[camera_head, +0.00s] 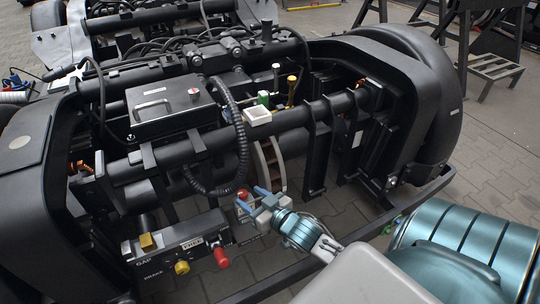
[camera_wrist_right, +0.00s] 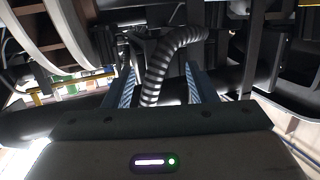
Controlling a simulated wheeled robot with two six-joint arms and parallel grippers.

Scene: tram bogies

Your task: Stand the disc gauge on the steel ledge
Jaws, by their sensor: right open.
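I cannot tell for sure which item is the disc gauge. A small white tray (camera_head: 258,117) on the black cross tube has a green block (camera_head: 263,98) and a yellow upright piece (camera_head: 291,88) by it. My right gripper (camera_head: 251,198) is open and empty, low inside the frame, right of the ledge. In the right wrist view its fingers (camera_wrist_right: 157,88) stand apart, with a ribbed hose beyond them. My left gripper is out of view.
A ribbed hose (camera_head: 239,140) hangs down above my right gripper. A red-topped item (camera_head: 243,194) is close by the fingers. A red knob (camera_head: 221,258) and a yellow knob (camera_head: 182,267) stick out from the ledge front. A black box (camera_head: 170,106) and tubes crowd the middle.

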